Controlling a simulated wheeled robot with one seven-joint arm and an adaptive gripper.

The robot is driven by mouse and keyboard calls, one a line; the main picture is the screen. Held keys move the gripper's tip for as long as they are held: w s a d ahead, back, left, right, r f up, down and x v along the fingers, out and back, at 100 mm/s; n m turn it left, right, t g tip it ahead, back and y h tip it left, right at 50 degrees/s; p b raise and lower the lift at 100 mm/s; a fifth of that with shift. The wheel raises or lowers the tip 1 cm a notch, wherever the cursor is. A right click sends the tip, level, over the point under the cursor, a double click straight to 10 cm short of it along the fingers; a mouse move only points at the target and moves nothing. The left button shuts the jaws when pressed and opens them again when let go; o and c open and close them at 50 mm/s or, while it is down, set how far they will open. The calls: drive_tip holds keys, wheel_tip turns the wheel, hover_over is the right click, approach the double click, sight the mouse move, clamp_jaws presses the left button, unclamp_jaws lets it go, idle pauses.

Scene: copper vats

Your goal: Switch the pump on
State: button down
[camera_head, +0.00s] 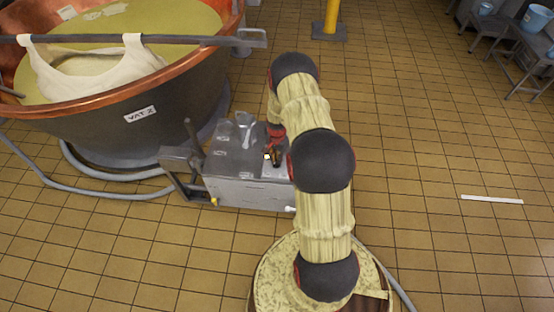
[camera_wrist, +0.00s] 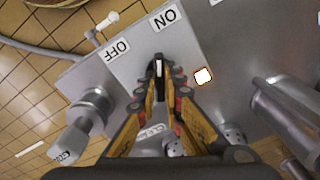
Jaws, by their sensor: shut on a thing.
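The pump is a grey metal box (camera_head: 248,190) beside the copper vat in the head view. In the wrist view its panel has an OFF label (camera_wrist: 118,48) and an ON label (camera_wrist: 165,17). A small black switch knob (camera_wrist: 158,66) with a white line sits below the labels. The white line runs up the picture, roughly toward ON. My gripper (camera_wrist: 159,83) is shut on this knob; its fingertips hide the knob's lower part.
A copper-rimmed vat (camera_head: 140,112) marked VAT 2 stands left of the pump. A grey hose (camera_head: 95,191) lies on the tiles. A yellow post (camera_head: 331,18) and a bench (camera_head: 525,62) stand at the back. The tiled floor at right is mostly clear.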

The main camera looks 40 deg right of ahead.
drive_tip(key=shift+m, duration=0.3)
idle(0.4)
drive_tip(key=c, duration=2)
unclamp_jaws()
drive_tip(key=shift+c, duration=0.2)
drive_tip(key=shift+o, duration=0.6)
wheel_tip(320, 180, up, 12)
